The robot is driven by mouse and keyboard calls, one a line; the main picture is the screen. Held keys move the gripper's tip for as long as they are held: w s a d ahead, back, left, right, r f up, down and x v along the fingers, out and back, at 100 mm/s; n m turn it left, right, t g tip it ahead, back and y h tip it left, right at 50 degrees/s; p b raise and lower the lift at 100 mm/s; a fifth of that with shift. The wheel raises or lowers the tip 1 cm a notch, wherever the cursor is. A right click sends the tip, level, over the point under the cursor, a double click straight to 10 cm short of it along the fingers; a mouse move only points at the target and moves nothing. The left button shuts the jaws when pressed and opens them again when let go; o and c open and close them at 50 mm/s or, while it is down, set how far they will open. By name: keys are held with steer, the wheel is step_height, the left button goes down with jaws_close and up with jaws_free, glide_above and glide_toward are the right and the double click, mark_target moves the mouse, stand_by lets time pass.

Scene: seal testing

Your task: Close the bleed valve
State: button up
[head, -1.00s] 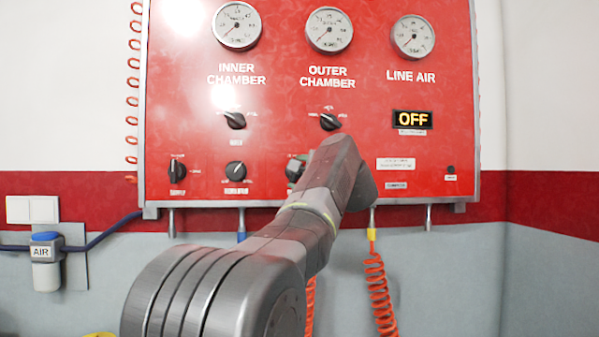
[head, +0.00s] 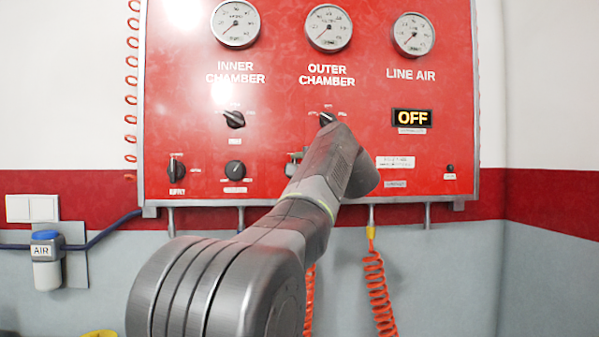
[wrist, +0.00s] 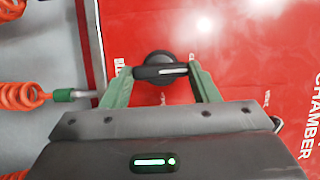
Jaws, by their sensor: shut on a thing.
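My gripper (wrist: 160,73) is shut on a black rotary knob (wrist: 158,58) on the red panel. In the wrist view its green fingers sit at the two ends of the knob's bar, which lies across the picture with a white pointer line toward the right. That view is turned, so its right side is toward the panel's top. I cannot read a bleed label; the knob's label is mostly hidden.
Other knobs stand close by: the INNER CHAMBER knob (head: 235,119), the OUTER CHAMBER knob (head: 326,119), and two lower ones (head: 176,168) (head: 235,168). Orange coiled hoses (head: 380,290) hang below the panel. The OFF display (head: 411,118) is at the right.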

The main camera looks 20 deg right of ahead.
steer(key=o, duration=1)
steer(key=shift+s, duration=0.1)
steer(key=s+b, duration=0.1)
steer(key=s, duration=0.3)
steer(key=s+d+b, duration=0.1)
steer(key=s, duration=0.4)
steer(key=s+d+b, duration=0.1)
steer(key=s, duration=0.3)
steer(key=shift+s, duration=0.3)
steer(key=shift+w, duration=0.1)
steer(key=w+p, duration=0.1)
steer(key=w, duration=0.3)
steer(key=w+a+p, duration=0.1)
steer(key=w, duration=0.4)
steer(key=w+a+p, duration=0.1)
steer(key=w, duration=0.3)
steer(key=shift+w, duration=0.3)
